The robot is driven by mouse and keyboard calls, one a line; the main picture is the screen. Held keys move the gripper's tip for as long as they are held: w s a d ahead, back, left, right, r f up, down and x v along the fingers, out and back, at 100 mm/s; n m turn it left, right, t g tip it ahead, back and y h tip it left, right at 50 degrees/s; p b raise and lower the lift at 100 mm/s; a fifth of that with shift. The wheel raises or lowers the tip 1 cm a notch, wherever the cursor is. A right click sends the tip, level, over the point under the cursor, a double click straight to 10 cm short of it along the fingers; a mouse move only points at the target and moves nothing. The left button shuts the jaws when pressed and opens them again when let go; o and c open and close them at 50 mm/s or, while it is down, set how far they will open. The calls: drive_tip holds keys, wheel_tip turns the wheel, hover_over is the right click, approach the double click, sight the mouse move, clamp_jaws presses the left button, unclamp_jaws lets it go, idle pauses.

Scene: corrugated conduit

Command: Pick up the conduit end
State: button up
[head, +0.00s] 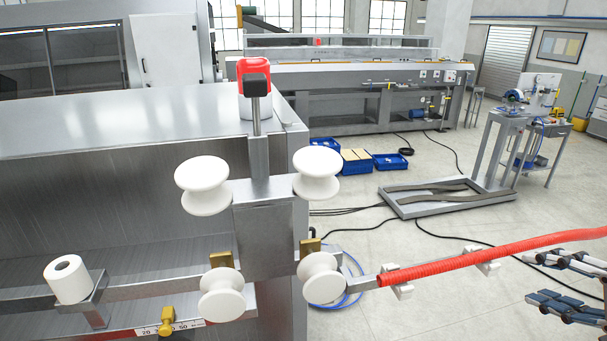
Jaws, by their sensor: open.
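The conduit is a red corrugated tube (440,265). Its free end (382,279) lies at the left on a narrow metal bar, close to the lower right white roller (321,278). From there the tube runs right and slightly upward, out of the picture. White clips (403,291) sit along the bar by the tube. My gripper (566,283) is at the right edge, below the tube and well to the right of its end. Its dark fingers are apart with nothing between them. Part of it is cut off by the picture's edge.
Several white rollers (203,186) stand on a metal block, with a red-topped lever (255,77) above. A steel machine body (120,130) fills the left. A low metal frame (450,205) and cables lie on the floor behind. The space between gripper and conduit end looks clear.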

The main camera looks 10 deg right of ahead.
approach(470, 262)
drive_tip(key=r+x, duration=0.1)
drive_tip(key=x, duration=0.5)
drive_tip(key=p+x, duration=0.1)
drive_tip(key=x, duration=0.2)
drive_tip(key=shift+f, duration=0.45)
drive_tip(key=shift+s, duration=0.15)
drive_tip(key=shift+c, duration=0.4)
drive_tip(key=c, duration=0.8)
